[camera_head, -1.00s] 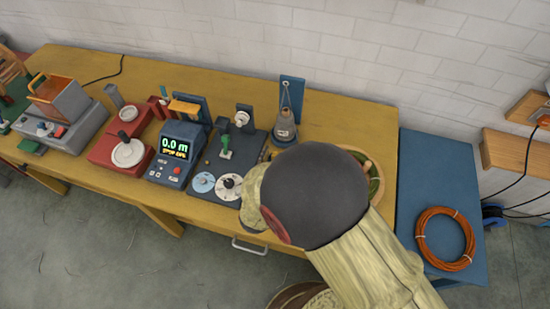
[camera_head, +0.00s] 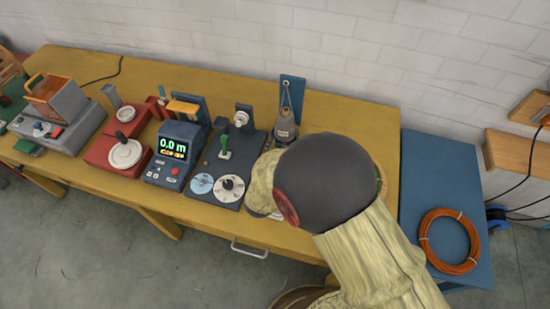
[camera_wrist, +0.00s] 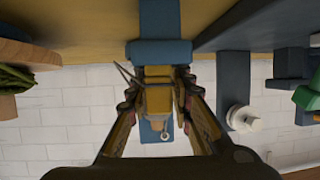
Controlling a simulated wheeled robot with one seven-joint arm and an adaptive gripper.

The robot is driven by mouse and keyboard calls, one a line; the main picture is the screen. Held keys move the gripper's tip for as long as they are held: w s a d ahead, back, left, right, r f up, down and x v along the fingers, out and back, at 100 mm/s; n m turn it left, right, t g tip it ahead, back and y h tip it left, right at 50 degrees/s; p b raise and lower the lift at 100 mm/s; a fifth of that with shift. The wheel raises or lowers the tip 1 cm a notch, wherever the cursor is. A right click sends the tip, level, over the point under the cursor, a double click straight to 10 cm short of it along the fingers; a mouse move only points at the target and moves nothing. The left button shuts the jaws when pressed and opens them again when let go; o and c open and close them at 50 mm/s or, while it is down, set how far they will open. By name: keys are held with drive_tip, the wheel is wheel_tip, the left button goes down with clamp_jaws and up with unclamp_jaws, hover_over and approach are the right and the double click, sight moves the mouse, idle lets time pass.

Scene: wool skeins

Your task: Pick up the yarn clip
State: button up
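In the wrist view, my gripper (camera_wrist: 158,88) has its two fingers apart, on either side of a small yellow-brown block with thin wires, which looks like the yarn clip (camera_wrist: 157,99). The block is in front of a blue upright stand (camera_wrist: 158,52). I cannot tell whether the fingers touch it. In the head view, my own arm hides the gripper. There, the blue stand (camera_head: 292,88) is at the back of the bench, with a grey labelled piece (camera_head: 284,131) hanging on a cord in front of it. I cannot tell whether this is the same piece.
A yellow bench (camera_head: 345,112) carries a dark panel with dials (camera_head: 229,187), a display box (camera_head: 168,160) and a red device (camera_head: 124,152), all left of my arm. A blue side table (camera_head: 425,185) holds an orange coil (camera_head: 448,240). Green yarn (camera_wrist: 14,78) shows in the wrist view.

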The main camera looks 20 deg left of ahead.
clamp_jaws()
idle(0.3)
